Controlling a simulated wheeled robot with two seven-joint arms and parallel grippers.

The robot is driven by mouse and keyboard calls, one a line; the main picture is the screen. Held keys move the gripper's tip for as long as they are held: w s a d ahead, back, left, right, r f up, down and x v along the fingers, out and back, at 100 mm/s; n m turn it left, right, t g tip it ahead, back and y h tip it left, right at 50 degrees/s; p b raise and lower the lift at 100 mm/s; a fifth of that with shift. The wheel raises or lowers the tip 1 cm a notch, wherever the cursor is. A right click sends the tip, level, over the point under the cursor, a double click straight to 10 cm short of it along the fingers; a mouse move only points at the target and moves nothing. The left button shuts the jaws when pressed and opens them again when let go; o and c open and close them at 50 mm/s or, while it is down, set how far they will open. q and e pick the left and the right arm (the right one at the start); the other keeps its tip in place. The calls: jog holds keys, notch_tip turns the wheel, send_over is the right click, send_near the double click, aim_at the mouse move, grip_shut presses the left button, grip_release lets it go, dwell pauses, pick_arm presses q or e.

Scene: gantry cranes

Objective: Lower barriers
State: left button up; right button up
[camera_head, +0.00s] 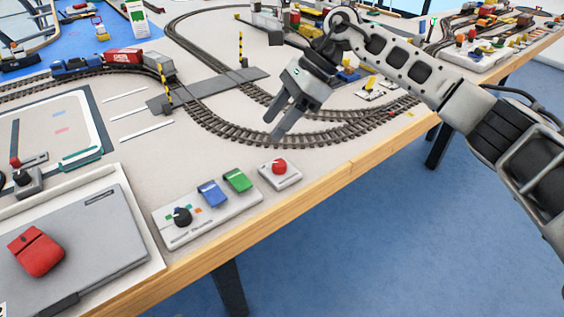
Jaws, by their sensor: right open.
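Two yellow-and-black striped barriers stand upright at the grey level crossing (208,90), one at the near left (164,86) and one at the far right (240,48). A white control panel (220,222) lies near the table's front edge, with a black knob (182,216), a blue switch (211,193) and a green switch (237,180). To its right is a small box with a red button (279,167). My right gripper (277,120) is open and empty, pointing down above the curved track, beyond the red button. My left gripper is out of view.
A toy train with a blue engine (75,66) and red wagon (123,58) stands on the track left of the crossing. A grey panel with a red mouse-like object (36,251) lies at the front left. The wooden table edge (290,205) runs along the front.

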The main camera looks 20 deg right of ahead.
jog(key=w+d+r+h, duration=0.2)
jog(key=d+r+h, duration=0.1)
jog(key=d, duration=0.4)
send_near(279, 163)
jog(key=shift+t, duration=0.3)
jog(key=x, duration=0.8)
jog(key=shift+s+f, duration=0.2)
jog(key=shift+s, duration=0.05)
jog(key=c, duration=1)
